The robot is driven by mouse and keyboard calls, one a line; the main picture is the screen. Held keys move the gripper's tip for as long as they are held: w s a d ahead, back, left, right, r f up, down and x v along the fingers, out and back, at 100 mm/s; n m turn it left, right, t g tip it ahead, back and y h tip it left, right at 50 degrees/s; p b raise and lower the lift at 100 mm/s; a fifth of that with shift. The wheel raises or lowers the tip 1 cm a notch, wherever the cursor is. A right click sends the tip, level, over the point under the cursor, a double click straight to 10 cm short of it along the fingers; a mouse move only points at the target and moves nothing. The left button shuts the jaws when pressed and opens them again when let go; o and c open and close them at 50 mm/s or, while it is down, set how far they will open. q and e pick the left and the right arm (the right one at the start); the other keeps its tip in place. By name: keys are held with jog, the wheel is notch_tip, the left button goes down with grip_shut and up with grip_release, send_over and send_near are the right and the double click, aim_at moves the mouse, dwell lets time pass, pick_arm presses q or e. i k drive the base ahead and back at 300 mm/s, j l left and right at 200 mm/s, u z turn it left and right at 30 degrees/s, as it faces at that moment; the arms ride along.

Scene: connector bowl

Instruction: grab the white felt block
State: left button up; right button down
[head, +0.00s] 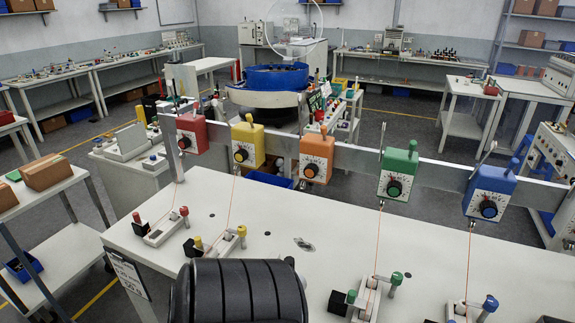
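I cannot make out a white felt block for certain in the head view. The white table (325,215) in front of me carries several small white fixtures with coloured knobs: one with a red knob (165,229), one with a yellow knob (229,242), one with a green knob (369,298) and one with a blue knob (463,311). The bottom edge of the picture cuts off the near part of the table. Neither of my grippers can be made out in this view.
A metal rail behind the table carries red (191,131), yellow (248,143), orange (316,157), green (397,174) and blue (490,193) dial boxes, with thin cords hanging down. A blue bowl (275,78) stands behind. The table's middle is mostly clear.

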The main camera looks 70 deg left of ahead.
aim_at(274, 255)
jog(key=u, duration=2.45)
